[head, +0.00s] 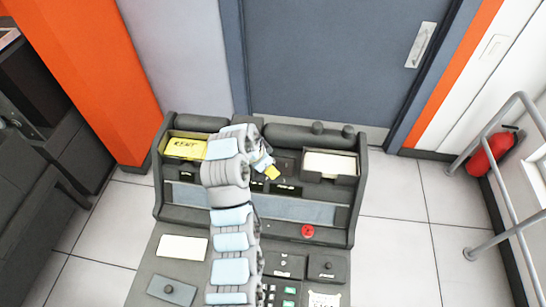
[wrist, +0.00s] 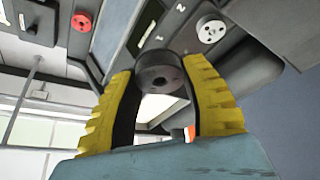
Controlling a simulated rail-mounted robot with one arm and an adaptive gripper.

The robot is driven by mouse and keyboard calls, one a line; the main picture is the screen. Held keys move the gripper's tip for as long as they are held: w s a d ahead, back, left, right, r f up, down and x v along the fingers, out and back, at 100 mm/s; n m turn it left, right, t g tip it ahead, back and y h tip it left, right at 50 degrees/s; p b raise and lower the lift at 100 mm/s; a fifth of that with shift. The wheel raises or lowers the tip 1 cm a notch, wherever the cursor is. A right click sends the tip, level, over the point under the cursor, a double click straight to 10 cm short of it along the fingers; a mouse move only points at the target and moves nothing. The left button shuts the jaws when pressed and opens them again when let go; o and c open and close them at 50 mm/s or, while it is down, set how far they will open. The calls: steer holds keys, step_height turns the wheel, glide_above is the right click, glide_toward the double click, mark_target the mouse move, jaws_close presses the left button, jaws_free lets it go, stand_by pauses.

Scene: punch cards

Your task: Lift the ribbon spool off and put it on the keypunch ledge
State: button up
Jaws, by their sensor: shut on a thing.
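My gripper (wrist: 163,92) is shut on a dark grey round spool (wrist: 160,72) with a small hole in its face, between the yellow fingertips in the wrist view. In the head view my gripper (head: 270,171) is over the upper middle of the keypunch (head: 345,212), and my arm hides much of the machine's centre. The spool cannot be made out there. A long blue-grey ledge (head: 285,210) runs across the front of the keypunch. Whether the spool still touches what is beneath it, I cannot tell.
A yellow card stack (head: 184,148) sits in the left tray and pale cards (head: 330,164) in the right one. A red knob (head: 307,231) is below the ledge. A white disc (wrist: 211,30) shows near the spool. A railing (head: 510,130) stands at right.

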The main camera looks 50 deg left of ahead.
steer(key=shift+s+d+r+p, duration=0.15)
steer(key=shift+s+r+p, duration=0.1)
steer(key=shift+s+p, duration=0.3)
steer(key=shift+s+d+r+p, duration=0.1)
steer(key=shift+s+r+p, duration=0.15)
steer(key=shift+s+p, duration=0.25)
steer(key=shift+r+p, duration=1.95)
steer(key=shift+p, duration=0.05)
